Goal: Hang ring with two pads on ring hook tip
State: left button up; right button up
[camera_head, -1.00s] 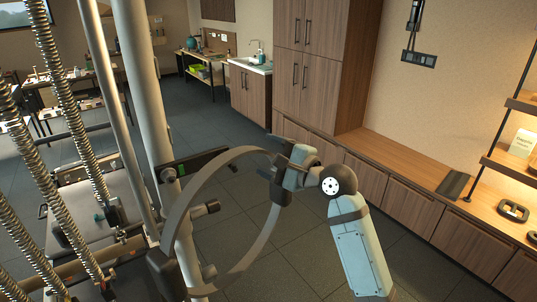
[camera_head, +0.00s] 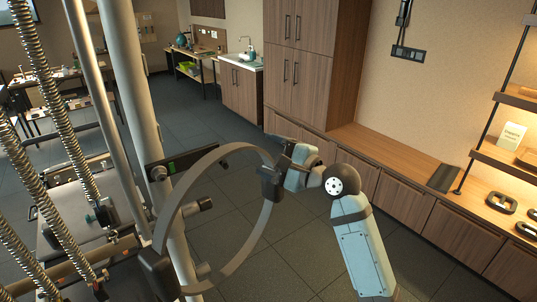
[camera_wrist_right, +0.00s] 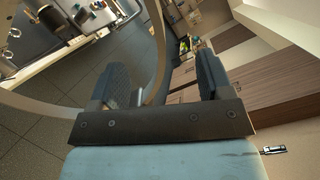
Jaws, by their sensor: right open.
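The large grey ring (camera_head: 216,158) stands roughly upright beside the pale tower post (camera_head: 152,120). One dark pad (camera_head: 271,183) is on its right side, the other (camera_head: 158,273) at its lower left by the post. I cannot tell whether the ring rests on either. My right gripper (camera_head: 284,163) is open by the right pad. In the wrist view its fingers (camera_wrist_right: 165,85) are apart, with the ring (camera_wrist_right: 160,45) passing beyond them. My left gripper is out of view.
Coil springs (camera_head: 50,130) and a thin rod stand left of the post. A wooden bench cabinet (camera_head: 400,165) runs along the right wall, with shelves (camera_head: 505,160) at far right. The floor (camera_head: 225,120) between is clear.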

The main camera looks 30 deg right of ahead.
dwell(0.4)
jog(key=shift+s, duration=0.15)
jog(key=shift+s+d, duration=0.25)
jog(key=shift+s, duration=1.2)
jog(key=shift+s+d, duration=0.2)
jog(key=shift+s, duration=1.25)
jog(key=s, duration=0.4)
jog(key=s+d, duration=0.1)
jog(key=s, duration=0.1)
